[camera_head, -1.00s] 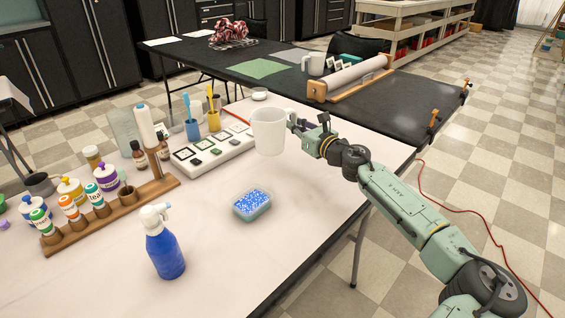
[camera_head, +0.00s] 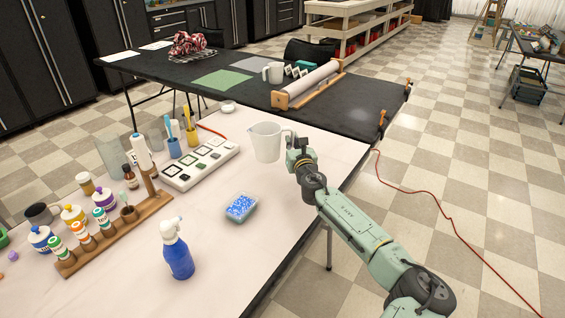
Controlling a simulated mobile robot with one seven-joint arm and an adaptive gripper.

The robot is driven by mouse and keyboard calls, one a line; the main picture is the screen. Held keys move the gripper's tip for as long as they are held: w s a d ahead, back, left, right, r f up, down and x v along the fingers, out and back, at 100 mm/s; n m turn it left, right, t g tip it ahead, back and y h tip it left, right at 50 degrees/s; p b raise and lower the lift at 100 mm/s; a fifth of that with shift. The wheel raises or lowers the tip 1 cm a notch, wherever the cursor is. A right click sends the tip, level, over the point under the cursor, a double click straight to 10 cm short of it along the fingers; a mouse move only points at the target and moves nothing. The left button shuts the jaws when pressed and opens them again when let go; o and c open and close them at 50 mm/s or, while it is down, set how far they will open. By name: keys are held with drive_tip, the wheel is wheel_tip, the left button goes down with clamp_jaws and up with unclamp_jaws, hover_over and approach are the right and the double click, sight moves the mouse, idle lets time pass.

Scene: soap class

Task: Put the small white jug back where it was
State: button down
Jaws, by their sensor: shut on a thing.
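The small white jug (camera_head: 265,143) is upright near the far right part of the white table, its spout to the left and its handle to the right. My gripper (camera_head: 292,140) is at the jug's right side, shut on its handle; the fingers are small and partly hidden. I cannot tell whether the jug's base touches the tabletop. A second white jug (camera_head: 273,73) stands on the black table behind.
A white tray of square samples (camera_head: 200,163) lies left of the jug. A wooden-framed roll (camera_head: 308,86) lies on the black table.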

wheel_tip(320, 180, down, 7)
drive_tip(key=shift+r, duration=0.15)
drive_tip(key=shift+b, duration=0.35)
drive_tip(key=c, duration=2.2)
unclamp_jaws()
drive_tip(key=shift+f, duration=0.2)
drive_tip(key=o, duration=0.5)
drive_tip(key=shift+r, duration=0.1)
drive_tip(key=shift+r, duration=0.25)
drive_tip(key=s, duration=0.4)
drive_tip(key=s+d, duration=0.1)
drive_tip(key=s, duration=0.3)
drive_tip(key=s+d, duration=0.1)
drive_tip(key=s, duration=0.3)
drive_tip(key=shift+w, duration=0.1)
